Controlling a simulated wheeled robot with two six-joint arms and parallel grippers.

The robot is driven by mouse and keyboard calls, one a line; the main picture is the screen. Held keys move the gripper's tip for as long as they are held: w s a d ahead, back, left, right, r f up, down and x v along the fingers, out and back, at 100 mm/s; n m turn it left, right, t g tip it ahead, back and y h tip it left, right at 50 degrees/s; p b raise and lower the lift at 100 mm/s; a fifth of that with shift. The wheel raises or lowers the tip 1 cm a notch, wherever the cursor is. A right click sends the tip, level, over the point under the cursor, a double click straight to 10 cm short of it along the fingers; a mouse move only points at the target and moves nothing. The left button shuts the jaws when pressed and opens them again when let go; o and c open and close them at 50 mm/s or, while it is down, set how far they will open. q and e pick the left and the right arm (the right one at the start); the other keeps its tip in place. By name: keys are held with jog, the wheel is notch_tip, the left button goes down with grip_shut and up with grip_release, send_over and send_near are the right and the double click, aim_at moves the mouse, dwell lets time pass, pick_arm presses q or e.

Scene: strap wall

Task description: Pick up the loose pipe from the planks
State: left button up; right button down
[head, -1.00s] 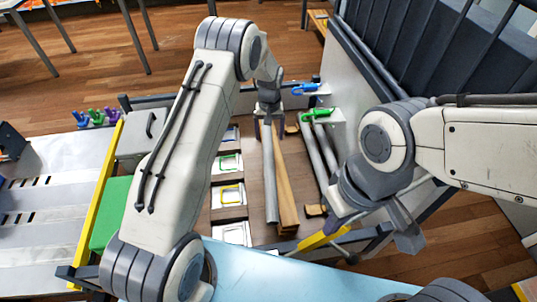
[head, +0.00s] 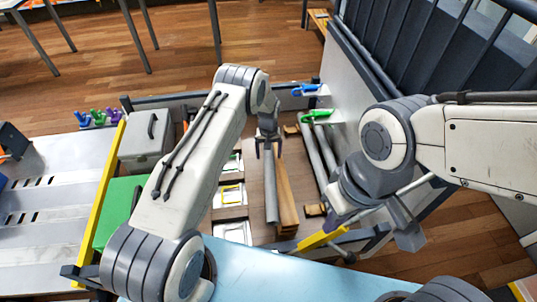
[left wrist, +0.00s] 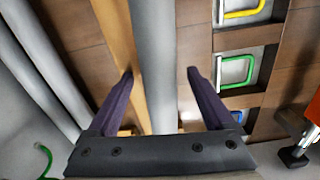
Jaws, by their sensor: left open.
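The loose grey pipe (head: 271,195) lies lengthwise alongside the light wooden planks (head: 286,200) in the head view. My left gripper (head: 268,148) is open over the far part of the pipe. In the left wrist view the pipe (left wrist: 153,50) runs between the two open fingers of my left gripper (left wrist: 160,73), with a gap visible on its right; the wooden plank (left wrist: 116,35) is next to it on the left. Contact with the pipe cannot be told. My right gripper (head: 402,228) is at the lower right, away from the pipe; its jaw state is unclear.
Boxes with coloured handles (head: 230,195) sit left of the pipe. A yellow rail (head: 97,205) and green block (head: 118,210) are further left.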

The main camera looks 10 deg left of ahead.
pick_arm(q)
jog(key=shift+c, duration=0.3)
grip_shut()
jog(key=shift+r, duration=0.1)
